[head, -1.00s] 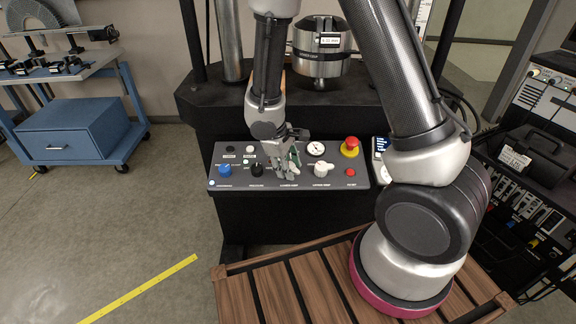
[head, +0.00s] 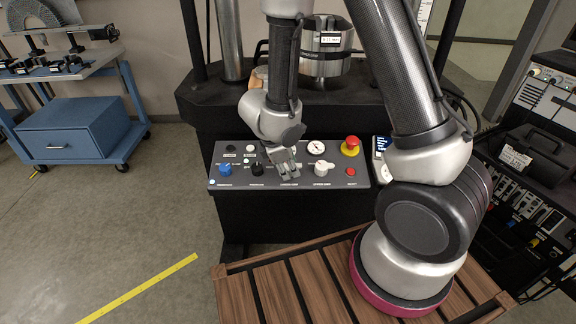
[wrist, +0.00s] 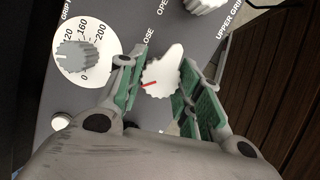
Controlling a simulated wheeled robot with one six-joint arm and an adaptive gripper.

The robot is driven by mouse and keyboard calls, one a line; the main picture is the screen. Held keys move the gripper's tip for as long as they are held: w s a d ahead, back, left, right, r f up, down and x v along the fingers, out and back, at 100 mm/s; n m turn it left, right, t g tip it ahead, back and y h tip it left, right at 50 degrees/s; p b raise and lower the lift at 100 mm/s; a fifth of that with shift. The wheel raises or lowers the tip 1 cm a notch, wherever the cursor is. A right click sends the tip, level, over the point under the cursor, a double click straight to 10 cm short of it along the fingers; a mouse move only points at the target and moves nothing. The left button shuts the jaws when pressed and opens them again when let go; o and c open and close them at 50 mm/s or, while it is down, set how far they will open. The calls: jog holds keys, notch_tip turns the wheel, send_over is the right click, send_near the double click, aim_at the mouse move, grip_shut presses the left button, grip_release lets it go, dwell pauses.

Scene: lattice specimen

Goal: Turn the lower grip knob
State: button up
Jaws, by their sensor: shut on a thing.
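The lower grip knob (wrist: 162,75), white with a scalloped edge and a red pointer line, sits between my fingers in the wrist view. My gripper (wrist: 160,90) is shut on it, with a green-padded finger on each side. In the head view my gripper (head: 286,168) is down at the middle of the sloped grey control panel (head: 235,184), above the "lower grip" label, and hides the knob. The white upper grip knob (head: 320,170) stands just to the right, and it also shows at the top edge of the wrist view (wrist: 203,4).
A handheld display (head: 380,147) stands at the panel's right end.

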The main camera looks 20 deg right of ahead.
dwell(0.4)
jog(key=o, duration=1)
jog(key=v, duration=1.2)
